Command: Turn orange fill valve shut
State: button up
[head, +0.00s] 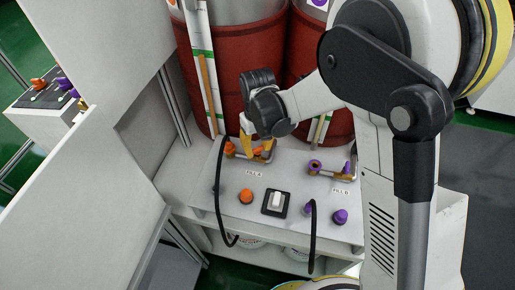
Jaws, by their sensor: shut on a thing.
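The orange fill valve (259,151) sits at the back of the white panel (297,206), above the label "FILL A". Its brass pipe and orange end fitting (230,148) show beside it. My gripper (249,147) reaches down from above and is shut on the orange valve's handle. The dark gripper body and wrist hide part of the valve, so the exact handle angle is hard to tell.
A purple valve (346,168) with its fitting stands to the right at "FILL B". An orange knob (246,196), a white rocker switch (275,202) and a purple knob (341,216) are in front. Black hoses (217,200) loop over the panel. Red drums (236,62) stand close behind.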

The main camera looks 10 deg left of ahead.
aim_at(258, 148)
jog(key=n, duration=0.4)
jog(key=shift+n, duration=0.3)
jog(key=n, duration=0.4)
jog(key=shift+n+b, duration=0.3)
jog(key=shift+n, duration=0.1)
jog(key=o, duration=1.2)
jog(key=shift+r, duration=0.1)
notch_tip(258, 148, up, 12)
jog(key=shift+f, duration=0.1)
